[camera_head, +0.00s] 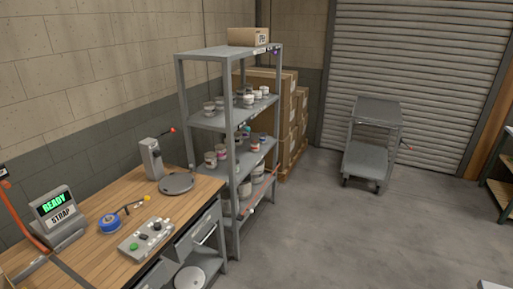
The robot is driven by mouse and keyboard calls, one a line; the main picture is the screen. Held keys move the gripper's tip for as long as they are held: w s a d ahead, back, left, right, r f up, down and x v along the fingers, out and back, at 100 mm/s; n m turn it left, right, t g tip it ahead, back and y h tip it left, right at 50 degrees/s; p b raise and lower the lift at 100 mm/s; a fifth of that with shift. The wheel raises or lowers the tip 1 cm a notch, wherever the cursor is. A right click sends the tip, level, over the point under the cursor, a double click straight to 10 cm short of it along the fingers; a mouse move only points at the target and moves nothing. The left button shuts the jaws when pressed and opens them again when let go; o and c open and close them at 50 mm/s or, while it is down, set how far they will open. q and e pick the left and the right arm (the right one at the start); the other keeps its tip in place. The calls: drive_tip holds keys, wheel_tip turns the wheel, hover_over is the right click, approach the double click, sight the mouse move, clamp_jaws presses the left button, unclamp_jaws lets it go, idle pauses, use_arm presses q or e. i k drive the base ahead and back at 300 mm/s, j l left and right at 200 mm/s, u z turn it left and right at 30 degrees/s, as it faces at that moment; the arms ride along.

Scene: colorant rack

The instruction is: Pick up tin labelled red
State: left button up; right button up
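A grey metal rack (233,134) stands left of centre against the wall, with small tins on several shelves. On the upper shelf there are white and grey tins (248,99). On the middle shelf one tin (210,159) has a pinkish-red band, and another tin (255,145) further right also shows some red. The labels are too small to read, so I cannot tell which tin is labelled red. Larger pale tins (245,189) sit on the lower shelf. Neither of my grippers is in view.
A wooden workbench (185,207) at the lower left holds a "READY STRAP" display (57,212), a button box (146,240) and blue tape (110,223). Stacked cartons (291,125) stand behind the rack. A grey cart (372,140) stands by the shutter. The floor (350,235) at centre right is clear.

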sight(254, 143)
drive_tip(key=i+l+z, duration=0.35)
drive_tip(key=i, duration=0.3)
drive_tip(key=i+z, duration=0.35)
drive_tip(key=i, duration=0.35)
drive_tip(key=i+u, duration=0.1)
drive_tip(key=i, duration=0.45)
drive_tip(key=i+l+u, duration=0.15)
drive_tip(key=i, duration=0.4)
drive_tip(key=i+l+u, duration=0.1)
drive_tip(key=i, duration=0.4)
